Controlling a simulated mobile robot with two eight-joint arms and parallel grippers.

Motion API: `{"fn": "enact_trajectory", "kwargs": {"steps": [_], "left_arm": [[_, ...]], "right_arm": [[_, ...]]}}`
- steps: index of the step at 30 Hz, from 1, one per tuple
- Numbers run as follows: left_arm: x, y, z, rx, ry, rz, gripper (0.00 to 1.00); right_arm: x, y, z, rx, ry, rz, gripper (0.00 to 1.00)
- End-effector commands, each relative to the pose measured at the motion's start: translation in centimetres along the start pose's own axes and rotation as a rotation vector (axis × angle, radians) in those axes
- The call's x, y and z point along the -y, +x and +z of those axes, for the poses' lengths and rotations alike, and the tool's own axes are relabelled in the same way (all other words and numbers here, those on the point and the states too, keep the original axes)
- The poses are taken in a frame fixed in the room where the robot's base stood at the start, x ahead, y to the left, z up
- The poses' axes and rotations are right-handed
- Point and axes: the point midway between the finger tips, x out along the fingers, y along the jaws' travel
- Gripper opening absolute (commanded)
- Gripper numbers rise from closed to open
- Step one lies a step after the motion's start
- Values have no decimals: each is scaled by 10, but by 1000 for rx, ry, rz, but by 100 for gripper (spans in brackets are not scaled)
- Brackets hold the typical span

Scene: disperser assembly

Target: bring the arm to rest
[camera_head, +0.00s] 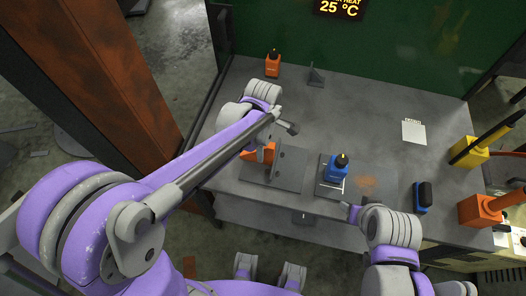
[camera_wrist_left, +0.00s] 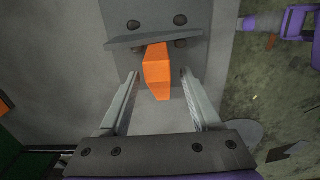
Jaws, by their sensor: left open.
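In the left wrist view my left gripper (camera_wrist_left: 159,75) is open, its two fingers on either side of an orange block (camera_wrist_left: 157,70). Gaps show between the block and both fingers. The block sticks out from a grey bracket with dark bolts (camera_wrist_left: 155,36). In the head view the orange block (camera_head: 262,152) shows beside a grey plate (camera_head: 275,176) near the table's front edge, partly behind my left arm, which reaches across the table's left side. My right gripper (camera_head: 351,210) is near the front edge, below a blue bottle (camera_head: 336,173); its jaw gap is not clear.
The grey table (camera_head: 365,105) has free room in its middle. An orange bottle (camera_head: 272,66) and grey bracket (camera_head: 316,77) stand at the back. A white note (camera_head: 414,132), yellow block (camera_head: 468,152), orange block (camera_head: 478,211) and dark-topped blue item (camera_head: 423,195) are at the right.

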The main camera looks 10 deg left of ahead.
Motion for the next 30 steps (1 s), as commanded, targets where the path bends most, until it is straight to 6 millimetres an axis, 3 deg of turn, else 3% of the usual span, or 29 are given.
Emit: {"fn": "enact_trajectory", "kwargs": {"steps": [3, 9, 22, 26, 30], "left_arm": [[0, -26, 0, 0, 0, 0, 65], [0, -53, 0, 0, 0, 0, 65], [3, -62, -2, 1, 29, 9, 65], [20, -68, -15, 2, 187, 59, 65], [54, -73, -36, -26, 509, 159, 65]], "right_arm": [[0, -3, -3, -2, 0, 0, 60], [0, -5, -4, -3, 0, 0, 60], [0, -5, -5, -4, 0, 0, 60], [0, -6, -5, -4, 0, 0, 60], [0, -7, -6, -5, 0, 0, 60]]}}
